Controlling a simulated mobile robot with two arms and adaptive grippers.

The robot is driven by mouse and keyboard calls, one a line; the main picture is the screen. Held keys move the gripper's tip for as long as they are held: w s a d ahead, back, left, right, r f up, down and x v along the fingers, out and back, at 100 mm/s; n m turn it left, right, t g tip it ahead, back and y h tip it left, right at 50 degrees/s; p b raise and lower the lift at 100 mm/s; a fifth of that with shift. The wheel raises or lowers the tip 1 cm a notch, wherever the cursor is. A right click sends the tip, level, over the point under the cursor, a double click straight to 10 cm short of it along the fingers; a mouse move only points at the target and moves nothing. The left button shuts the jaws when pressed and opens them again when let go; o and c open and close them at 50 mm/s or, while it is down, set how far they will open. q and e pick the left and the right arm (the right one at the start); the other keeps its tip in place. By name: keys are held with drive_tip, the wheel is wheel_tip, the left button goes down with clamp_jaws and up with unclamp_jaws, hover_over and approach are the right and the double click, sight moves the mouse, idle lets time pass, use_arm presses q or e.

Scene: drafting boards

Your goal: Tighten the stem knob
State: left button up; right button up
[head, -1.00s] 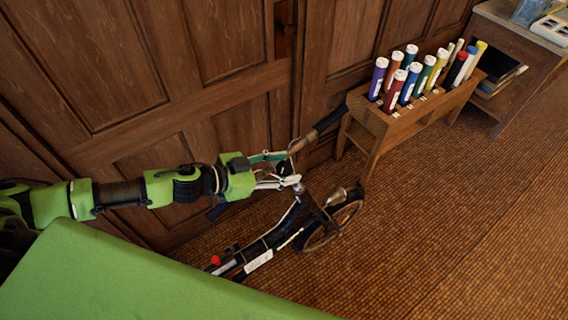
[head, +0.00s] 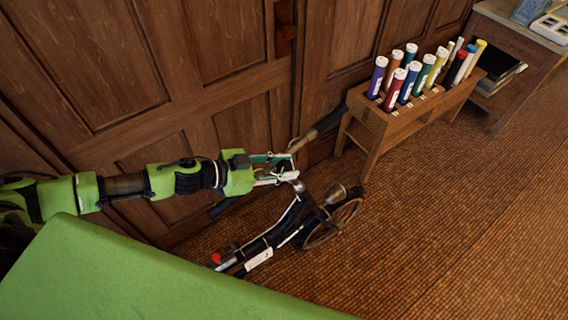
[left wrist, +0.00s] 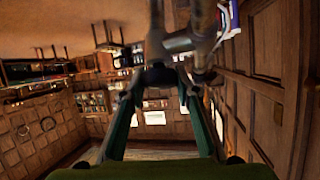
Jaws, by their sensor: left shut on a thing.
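A small bicycle (head: 272,238) with a dark frame stands on the floor against the panelled wall. Its pale stem (head: 297,187) rises to the handlebar (head: 324,124), which has dark grips. My left gripper (head: 284,168) is at the top of the stem, beside the handlebar. In the left wrist view my left gripper (left wrist: 160,82) has its green fingers closed around a small dark part, seemingly the stem knob (left wrist: 158,74), just below the handlebar. The fingers hide the knob in the head view, so its tightness cannot be told. My right gripper is out of view.
A wooden rack (head: 392,122) with several coloured tubes stands close to the right end of the handlebar. The panelled wall (head: 215,60) is close behind the bicycle. Tiled floor (head: 450,230) is clear at the lower right.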

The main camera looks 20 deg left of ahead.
use_arm(q)
drive_tip(key=m+g+p, duration=0.1)
drive_tip(key=m+h+p, duration=0.1)
drive_tip(key=m, duration=0.1)
drive_tip(key=shift+w+r+g, duration=0.15)
drive_tip(key=shift+r+g, duration=0.15)
drive_tip(key=shift+g, duration=0.1)
drive_tip(key=shift+m+g+h+p, duration=0.3)
drive_tip(key=shift+m+g, duration=0.5)
drive_tip(key=shift+m, duration=0.2)
drive_tip(key=shift+f+m+g, duration=0.15)
drive_tip(key=shift+m+g, duration=0.75)
drive_tip(key=shift+m, duration=0.1)
drive_tip(key=m+g+b, duration=0.1)
drive_tip(key=m+g, duration=0.1)
drive_tip(key=m, duration=0.1)
drive_tip(key=shift+f, duration=0.15)
drive_tip(key=m+g+b, duration=0.2)
drive_tip(key=m, duration=0.1)
drive_tip(key=shift+f, duration=0.1)
drive_tip(key=m+g+y+b, duration=0.2)
drive_tip(key=m+b, duration=0.2)
drive_tip(key=m+g+y+b, duration=0.3)
drive_tip(key=m+b, duration=0.1)
drive_tip(key=b, duration=0.1)
drive_tip(key=shift+d, duration=0.1)
drive_tip(key=m+g+y+b, duration=0.1)
drive_tip(key=m+y+b, duration=0.1)
drive_tip(key=shift+m, duration=0.3)
drive_tip(key=shift+m+y+b, duration=0.8)
